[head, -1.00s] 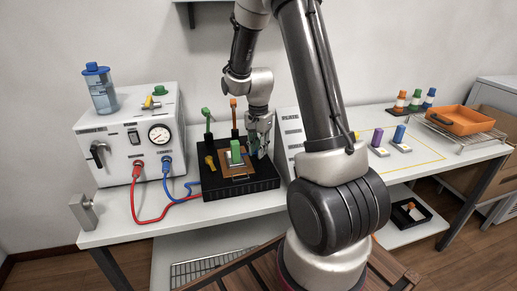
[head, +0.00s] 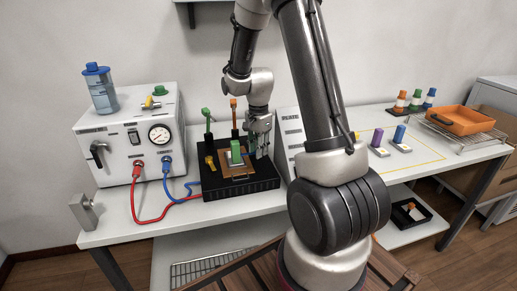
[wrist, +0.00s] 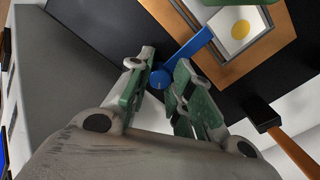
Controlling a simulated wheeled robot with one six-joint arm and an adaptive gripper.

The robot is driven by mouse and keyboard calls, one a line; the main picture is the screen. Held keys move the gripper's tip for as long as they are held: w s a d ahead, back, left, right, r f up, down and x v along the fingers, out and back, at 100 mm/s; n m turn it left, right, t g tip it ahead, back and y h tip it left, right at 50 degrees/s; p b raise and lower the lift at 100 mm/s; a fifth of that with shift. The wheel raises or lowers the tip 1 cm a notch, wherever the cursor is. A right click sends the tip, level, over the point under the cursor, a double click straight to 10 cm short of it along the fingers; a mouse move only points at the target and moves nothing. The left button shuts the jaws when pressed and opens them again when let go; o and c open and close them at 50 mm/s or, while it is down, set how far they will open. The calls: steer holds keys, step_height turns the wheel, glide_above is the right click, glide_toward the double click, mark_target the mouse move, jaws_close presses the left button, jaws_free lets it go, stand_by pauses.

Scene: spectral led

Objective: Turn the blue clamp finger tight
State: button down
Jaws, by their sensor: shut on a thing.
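The blue clamp finger (wrist: 190,52) shows in the wrist view as a blue bar. It runs from a round blue end between my fingers, up and right across the copper-orange frame's edge to the pale plate with a yellow disc (wrist: 240,29). My gripper (wrist: 163,75) has its green-padded fingers on either side of the round end and is shut on it. In the head view my gripper (head: 259,147) points down at the right side of the black fixture (head: 240,188). The blue clamp cannot be made out there.
A green block (head: 236,154) stands on the fixture, with a green-topped post (head: 207,121) and an orange-topped post (head: 234,115) behind. A white gauge box (head: 130,140) stands left, with red and blue hoses. A grey panel (head: 291,133) stands close right of my gripper.

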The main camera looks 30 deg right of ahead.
steer(key=c, duration=1.3)
jaws_free()
steer(key=shift+o, duration=0.2)
step_height(320, 180, up, 12)
